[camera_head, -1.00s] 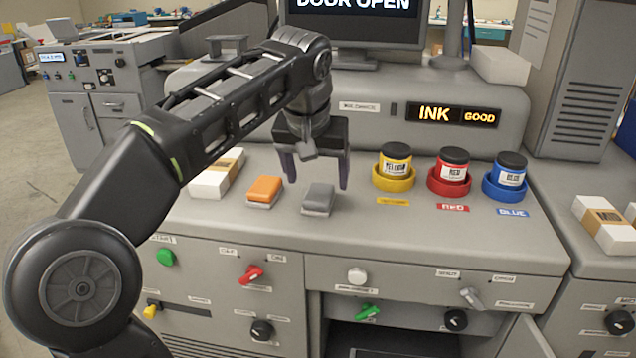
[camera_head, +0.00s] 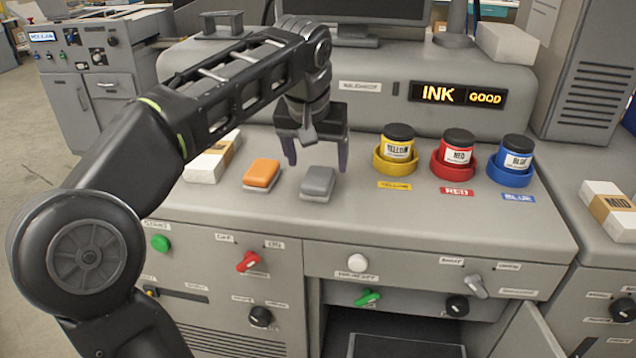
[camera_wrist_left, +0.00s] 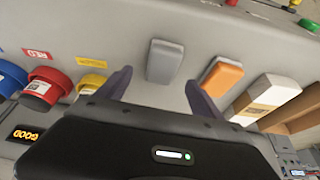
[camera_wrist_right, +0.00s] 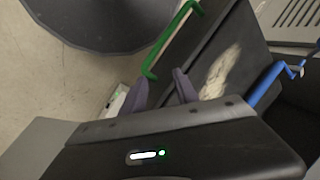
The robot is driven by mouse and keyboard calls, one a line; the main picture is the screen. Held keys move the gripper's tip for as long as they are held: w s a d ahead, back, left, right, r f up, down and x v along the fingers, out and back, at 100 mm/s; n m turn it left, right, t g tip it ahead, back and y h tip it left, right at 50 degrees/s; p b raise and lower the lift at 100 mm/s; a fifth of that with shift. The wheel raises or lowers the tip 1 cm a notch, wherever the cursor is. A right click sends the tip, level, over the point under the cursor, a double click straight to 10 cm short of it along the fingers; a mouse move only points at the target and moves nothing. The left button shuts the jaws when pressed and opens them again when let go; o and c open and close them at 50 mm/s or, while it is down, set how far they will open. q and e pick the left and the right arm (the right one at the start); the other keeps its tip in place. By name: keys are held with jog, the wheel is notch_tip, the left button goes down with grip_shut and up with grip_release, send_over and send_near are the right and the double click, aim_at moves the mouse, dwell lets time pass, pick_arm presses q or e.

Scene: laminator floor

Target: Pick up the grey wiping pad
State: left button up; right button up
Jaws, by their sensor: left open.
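The grey wiping pad (camera_head: 318,182) lies flat on the grey machine top, to the right of an orange pad (camera_head: 261,173). My left gripper (camera_head: 318,164) is open and empty, pointing down above and just behind the grey pad. In the left wrist view the grey pad (camera_wrist_left: 164,60) lies beyond the fingertips, between their lines and apart from them (camera_wrist_left: 160,82). The orange pad also shows there (camera_wrist_left: 222,76). My right gripper (camera_wrist_right: 164,88) shows only in the right wrist view, with its two fingers apart and nothing between them.
Yellow (camera_head: 396,152), red (camera_head: 455,155) and blue (camera_head: 513,162) ink jars stand in coloured holders right of the grey pad. A white banded block (camera_head: 210,160) lies left of the orange pad. Knobs line the front panel. A green handle (camera_wrist_right: 165,40) and blue handle (camera_wrist_right: 268,84) are near my right gripper.

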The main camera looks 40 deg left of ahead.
aim_at(318, 176)
pick_arm(q)
jog(key=x, duration=0.5)
jog(key=shift+a+f+p, duration=0.1)
jog(key=shift+a+p, duration=0.1)
jog(key=shift+p, duration=0.2)
pick_arm(e)
jog(key=shift+r, duration=0.4)
pick_arm(q)
jog(key=shift+c, duration=0.5)
jog(key=c, duration=1.4)
pick_arm(e)
jog(key=shift+s+r+p, duration=0.1)
jog(key=shift+r+p, duration=0.4)
jog(key=shift+p, duration=0.1)
pick_arm(q)
notch_tip(318, 176, up, 10)
jog(key=shift+r, duration=0.1)
pick_arm(e)
jog(key=shift+r, duration=0.2)
